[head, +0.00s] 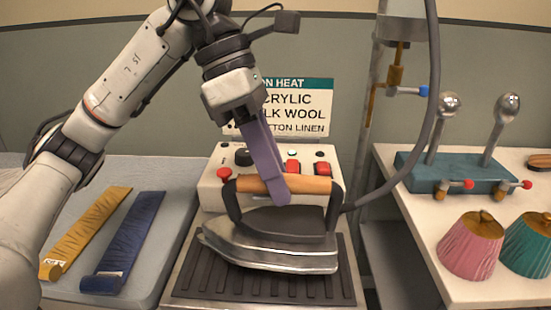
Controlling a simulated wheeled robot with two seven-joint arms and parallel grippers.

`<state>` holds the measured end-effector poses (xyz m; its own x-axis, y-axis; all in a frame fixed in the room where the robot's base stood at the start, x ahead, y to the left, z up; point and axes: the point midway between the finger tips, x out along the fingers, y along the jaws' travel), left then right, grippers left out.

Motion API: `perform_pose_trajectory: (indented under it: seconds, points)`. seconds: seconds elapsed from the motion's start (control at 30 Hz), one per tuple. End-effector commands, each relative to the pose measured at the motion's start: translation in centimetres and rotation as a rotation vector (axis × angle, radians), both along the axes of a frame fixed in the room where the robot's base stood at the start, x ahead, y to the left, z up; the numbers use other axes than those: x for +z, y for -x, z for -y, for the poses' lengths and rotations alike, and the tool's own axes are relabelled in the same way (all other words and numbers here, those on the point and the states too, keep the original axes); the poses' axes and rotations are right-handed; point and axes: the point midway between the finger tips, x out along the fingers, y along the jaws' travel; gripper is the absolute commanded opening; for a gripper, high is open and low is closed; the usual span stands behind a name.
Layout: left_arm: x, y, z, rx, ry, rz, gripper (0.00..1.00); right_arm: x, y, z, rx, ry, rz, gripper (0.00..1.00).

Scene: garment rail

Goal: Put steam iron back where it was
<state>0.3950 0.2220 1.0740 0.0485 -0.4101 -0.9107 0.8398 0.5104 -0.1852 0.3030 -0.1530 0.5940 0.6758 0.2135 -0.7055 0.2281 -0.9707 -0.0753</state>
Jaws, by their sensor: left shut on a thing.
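The steam iron (275,243) has a metal soleplate, a dark body and a wooden handle. It is over the black ribbed rest (258,287) in front of the control box, with its tip toward the left. I cannot tell for sure whether its sole touches the rest. My left gripper (284,194) comes down from above and is shut on the iron's wooden handle. Its purple finger crosses the handle near the middle. My right gripper does not show.
A control box (209,190) with red buttons stands behind the iron. A grey hose (418,135) hangs at the right. Gold and navy rolls (128,245) lie on the left pad. The right table (400,178) holds a teal lever stand (427,174) and pink and teal pleated pieces (471,247).

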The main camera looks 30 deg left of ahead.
Motion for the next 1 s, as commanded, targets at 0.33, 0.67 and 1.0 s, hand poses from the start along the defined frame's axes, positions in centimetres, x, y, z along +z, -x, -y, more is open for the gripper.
perform_pose_trajectory:
  seconds: [0.33,0.67,1.0]
  points:
    - [-2.9,0.0,0.0,0.002,0.005,0.003,0.00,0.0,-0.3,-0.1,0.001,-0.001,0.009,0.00]
    - [-3.7,-0.1,0.0,0.000,0.006,0.008,0.00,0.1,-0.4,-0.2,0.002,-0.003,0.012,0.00]
    - [-4.2,0.0,0.0,-0.001,0.000,0.000,0.40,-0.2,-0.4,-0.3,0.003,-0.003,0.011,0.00]
